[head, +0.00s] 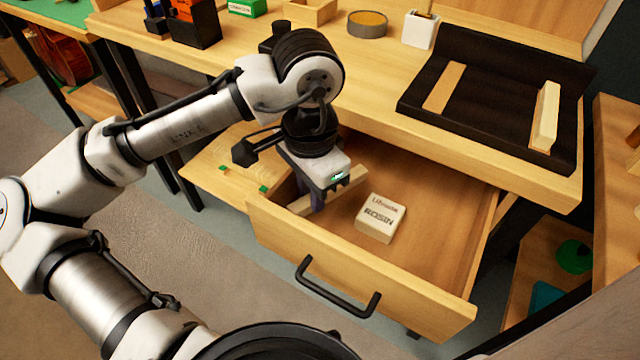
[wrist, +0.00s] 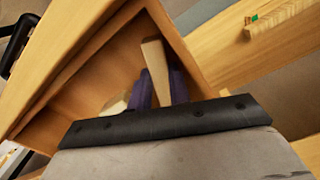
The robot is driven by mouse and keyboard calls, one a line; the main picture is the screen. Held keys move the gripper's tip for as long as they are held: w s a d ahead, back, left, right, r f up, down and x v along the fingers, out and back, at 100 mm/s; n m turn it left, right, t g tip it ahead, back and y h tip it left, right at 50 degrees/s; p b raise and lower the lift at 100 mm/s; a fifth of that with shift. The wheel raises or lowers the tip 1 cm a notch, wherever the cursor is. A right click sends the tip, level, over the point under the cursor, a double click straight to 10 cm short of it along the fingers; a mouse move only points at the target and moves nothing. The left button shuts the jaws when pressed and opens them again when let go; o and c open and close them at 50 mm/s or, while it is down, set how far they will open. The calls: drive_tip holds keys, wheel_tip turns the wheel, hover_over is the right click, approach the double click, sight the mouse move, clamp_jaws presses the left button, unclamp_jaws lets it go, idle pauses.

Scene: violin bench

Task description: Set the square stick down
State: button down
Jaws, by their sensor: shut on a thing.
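My gripper (head: 318,200) reaches down into the open drawer (head: 420,285), near its left front corner. It is shut on the square stick (head: 300,206), a pale wooden bar that shows on both sides of the fingers. In the wrist view the stick (wrist: 156,65) passes between the two purple fingers of my gripper (wrist: 160,88). The stick is inside the drawer walls, close to the drawer floor. Whether it touches the floor cannot be told. Part of it is hidden by the gripper.
A white rosin box (head: 380,218) lies in the drawer, just right of the gripper. The drawer's right and back floor is clear. On the bench above, a black tray (head: 490,130) holds a flat wooden strip (head: 443,88) and a pale block (head: 545,115).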

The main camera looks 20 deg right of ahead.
drive_tip(key=shift+w+d+f, duration=0.2)
drive_tip(key=shift+w+d, duration=0.2)
drive_tip(key=shift+d, duration=0.1)
drive_tip(key=shift+w+d+f, duration=0.2)
drive_tip(key=shift+w+d, duration=0.15)
drive_tip(key=shift+d, duration=0.15)
drive_tip(key=shift+f, duration=0.2)
drive_tip(key=shift+f+b, duration=0.2)
drive_tip(key=shift+b, duration=0.1)
drive_tip(key=c, duration=1.6)
unclamp_jaws()
wheel_tip(320, 180, up, 12)
drive_tip(key=p, duration=0.2)
drive_tip(key=shift+a+r+p, duration=0.1)
drive_tip(key=shift+r+p, duration=0.15)
drive_tip(key=shift+p, duration=0.1)
